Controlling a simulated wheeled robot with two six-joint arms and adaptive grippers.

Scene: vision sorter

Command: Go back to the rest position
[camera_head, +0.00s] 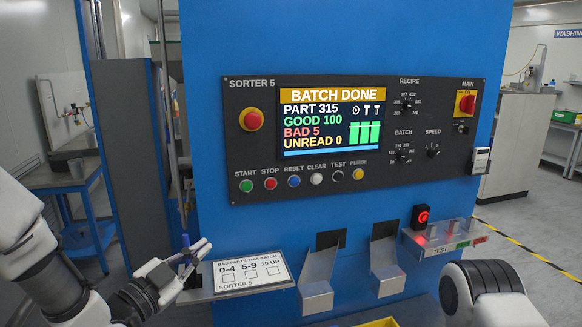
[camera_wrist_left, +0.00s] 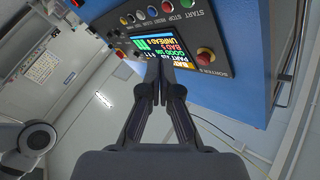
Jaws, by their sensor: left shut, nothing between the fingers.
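My left gripper (camera_head: 203,247) is at the lower left in the head view, in front of the blue sorter machine, beside the left end of the card shelf. In the left wrist view my left gripper (camera_wrist_left: 160,68) has its fingers together with nothing held. The sorter's control panel (camera_head: 230,140) is behind and above it, and its screen (camera_head: 332,122) reads BATCH DONE, GOOD 100, BAD 5, UNREAD 0. Of my right arm only a rounded link shows, at the lower right.
A bad-parts card (camera_head: 250,272) lies on the small shelf. Two metal chutes (camera_head: 316,297) (camera_head: 387,279) stick out from the machine. A test shelf (camera_head: 440,240) with a red-lit sensor (camera_head: 421,217) is at the right. Open floor lies farther right.

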